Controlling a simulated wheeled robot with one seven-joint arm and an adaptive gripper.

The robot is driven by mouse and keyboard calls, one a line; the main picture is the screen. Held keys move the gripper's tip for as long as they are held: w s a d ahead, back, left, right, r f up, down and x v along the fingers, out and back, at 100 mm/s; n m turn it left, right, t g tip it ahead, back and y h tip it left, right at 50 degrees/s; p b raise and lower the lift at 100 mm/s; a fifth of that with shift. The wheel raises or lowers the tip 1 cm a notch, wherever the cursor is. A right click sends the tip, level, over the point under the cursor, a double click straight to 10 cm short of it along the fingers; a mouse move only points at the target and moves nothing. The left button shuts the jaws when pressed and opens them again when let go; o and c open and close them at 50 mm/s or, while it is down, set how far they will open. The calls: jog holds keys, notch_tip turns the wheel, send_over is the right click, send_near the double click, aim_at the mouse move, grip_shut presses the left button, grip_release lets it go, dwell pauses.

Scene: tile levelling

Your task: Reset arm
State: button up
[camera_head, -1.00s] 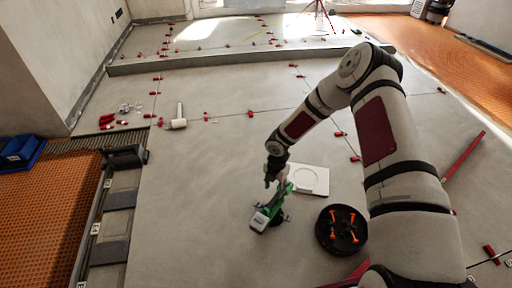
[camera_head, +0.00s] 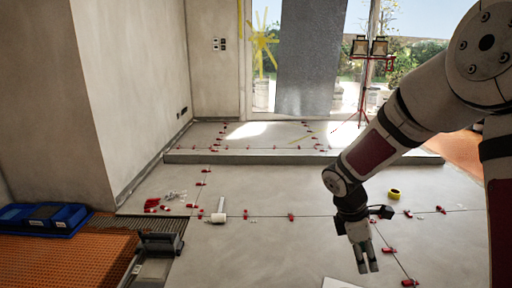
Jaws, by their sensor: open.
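My arm reaches in from the right side of the head view. My gripper (camera_head: 367,268) hangs over the tiled floor at the lower right, fingers pointing down. Its two fingers are apart with nothing between them. The edge of a white sheet or plate (camera_head: 342,284) shows at the bottom, left of and below the gripper. The green tool and the dark round tray are not in view.
A white mallet (camera_head: 219,212) stands on the tiles (camera_head: 270,232) amid several red levelling wedges (camera_head: 291,217). A yellow roll (camera_head: 394,193) lies behind my gripper. Blue bins (camera_head: 45,218) are at the left. A low step (camera_head: 270,157) crosses the back; a lamp stand (camera_head: 366,85) is beyond.

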jog(key=s+a+r+m, duration=0.2)
jog(key=s+r+m, duration=0.7)
jog(key=s+r, duration=0.65)
jog(key=s+a+r+m+y, duration=0.1)
jog(key=s+a+m+y, duration=0.2)
jog(key=s, duration=0.6)
jog(key=s+a+m+y, duration=0.1)
jog(key=s+a+m, duration=0.3)
jog(key=s, duration=0.6)
notch_tip(320, 180, up, 40)
jog(key=d+t+p, duration=0.1)
jog(key=t+p, duration=0.3)
jog(key=p, duration=3.4)
jog(key=shift+w+d, duration=0.3)
jog(key=shift+f, duration=0.1)
